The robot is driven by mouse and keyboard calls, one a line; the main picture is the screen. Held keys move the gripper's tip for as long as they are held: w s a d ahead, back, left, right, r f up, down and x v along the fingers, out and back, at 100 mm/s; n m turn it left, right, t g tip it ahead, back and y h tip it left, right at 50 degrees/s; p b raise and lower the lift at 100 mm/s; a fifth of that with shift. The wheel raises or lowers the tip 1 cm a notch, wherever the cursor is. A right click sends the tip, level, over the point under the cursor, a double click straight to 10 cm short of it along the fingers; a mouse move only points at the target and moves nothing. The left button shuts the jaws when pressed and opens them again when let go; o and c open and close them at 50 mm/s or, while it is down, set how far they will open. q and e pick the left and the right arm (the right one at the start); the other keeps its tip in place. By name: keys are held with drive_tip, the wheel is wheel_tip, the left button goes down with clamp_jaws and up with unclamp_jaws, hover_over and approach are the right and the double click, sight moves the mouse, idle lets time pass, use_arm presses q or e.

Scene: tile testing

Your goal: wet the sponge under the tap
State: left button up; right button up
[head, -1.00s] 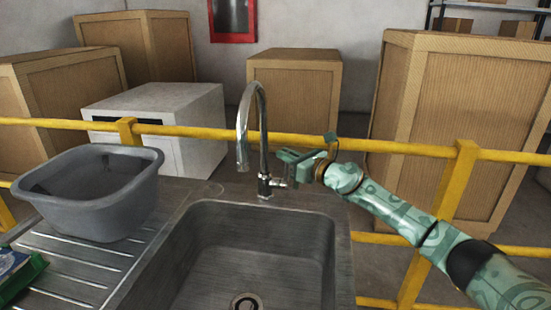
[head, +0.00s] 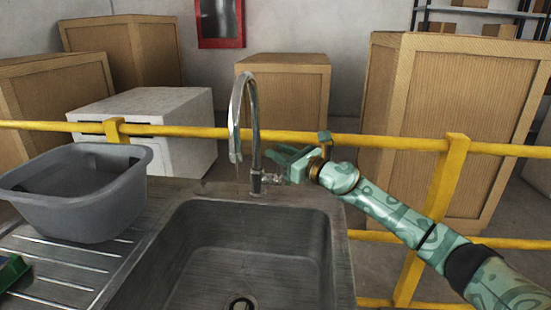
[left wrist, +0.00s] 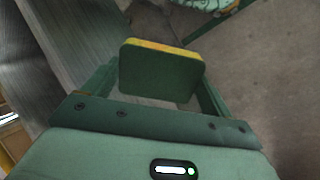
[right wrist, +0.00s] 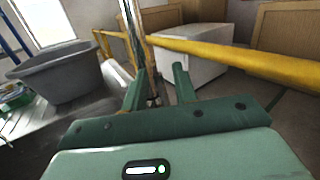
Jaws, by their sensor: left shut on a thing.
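The sponge (left wrist: 160,72), dark green with a yellow edge, is between the fingers of my left gripper (left wrist: 158,85), which is shut on it. The left gripper and sponge do not show in the head view. The chrome tap (head: 255,130) stands at the back edge of the steel sink (head: 250,245), its spout arching over the basin. My right gripper (head: 290,160) is beside the tap's small side handle (head: 272,180). In the right wrist view its fingers (right wrist: 158,88) are apart, with the tap behind the gap. I cannot tell whether they touch the handle.
A grey tub (head: 80,200) sits on the ribbed drainboard (head: 70,265) left of the basin. A green packet (head: 12,272) lies at the left edge. A yellow rail (head: 400,144) runs behind the sink, with wooden crates (head: 285,100) and a white box (head: 165,115) beyond.

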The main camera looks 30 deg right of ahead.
drive_tip(key=v, duration=1.1)
drive_tip(key=shift+s, duration=0.4)
drive_tip(key=shift+d, duration=0.1)
